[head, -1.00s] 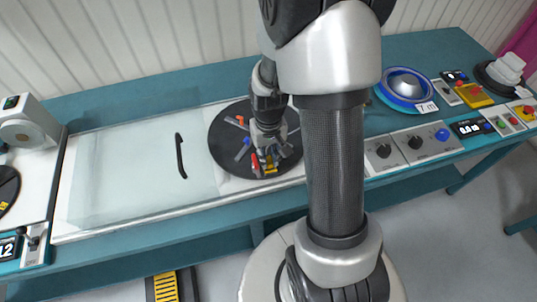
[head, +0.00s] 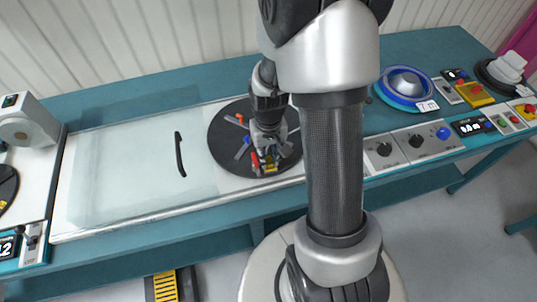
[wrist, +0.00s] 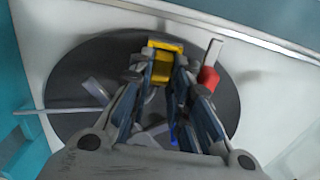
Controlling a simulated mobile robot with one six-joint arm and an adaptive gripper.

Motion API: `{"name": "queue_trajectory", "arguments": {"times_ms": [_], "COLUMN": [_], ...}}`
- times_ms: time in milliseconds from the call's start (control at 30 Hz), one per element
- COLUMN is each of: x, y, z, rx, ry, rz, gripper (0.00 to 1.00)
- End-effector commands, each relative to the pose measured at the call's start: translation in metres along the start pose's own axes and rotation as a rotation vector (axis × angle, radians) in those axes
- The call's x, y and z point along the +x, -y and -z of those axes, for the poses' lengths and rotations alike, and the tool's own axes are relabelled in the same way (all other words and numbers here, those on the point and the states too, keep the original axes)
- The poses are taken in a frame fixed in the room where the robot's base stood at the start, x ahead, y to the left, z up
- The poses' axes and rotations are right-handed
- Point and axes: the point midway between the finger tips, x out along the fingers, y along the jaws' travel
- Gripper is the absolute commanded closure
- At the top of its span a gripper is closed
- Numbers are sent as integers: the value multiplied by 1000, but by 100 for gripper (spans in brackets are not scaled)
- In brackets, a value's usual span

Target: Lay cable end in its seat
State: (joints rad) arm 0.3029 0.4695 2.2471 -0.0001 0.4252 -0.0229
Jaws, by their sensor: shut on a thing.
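My gripper (wrist: 163,88) is low over a dark round reel disc (wrist: 75,75), with its fingers closed around a yellow piece (wrist: 165,62) at their tips. In the head view, my gripper (head: 268,152) covers the middle of the disc (head: 222,128), and the yellow piece (head: 270,166) shows at its near side. A red block (wrist: 208,79) with a pale upright tab sits just right of the fingers. A thin grey rod (wrist: 60,110) runs over the disc's left edge. I cannot tell which part is the cable end; its seat is not clearly visible.
A clear panel with a black handle (head: 180,155) lies left of the disc. A blue-rimmed reel (head: 405,88) and knob panels (head: 413,143) stand on the right of the teal bench. A grey machine (head: 27,128) is at the far left.

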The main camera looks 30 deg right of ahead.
Motion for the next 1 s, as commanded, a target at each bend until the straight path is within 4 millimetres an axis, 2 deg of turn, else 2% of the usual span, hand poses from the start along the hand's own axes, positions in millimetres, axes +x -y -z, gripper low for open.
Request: {"name": "queue_trajectory", "arguments": {"times_ms": [33, 67, 400, 900, 933, 1000], "x": [0, 0, 0, 0, 0, 0], "y": [0, 0, 0, 1, 1, 1], "z": [0, 0, 0, 0, 0, 0], "rx": [0, 0, 0, 0, 0, 0], "ry": [0, 0, 0, 1, 1, 1], "rz": [0, 0, 0, 1, 1, 1], "gripper": [100, 81, 59, 59, 65, 61]}}
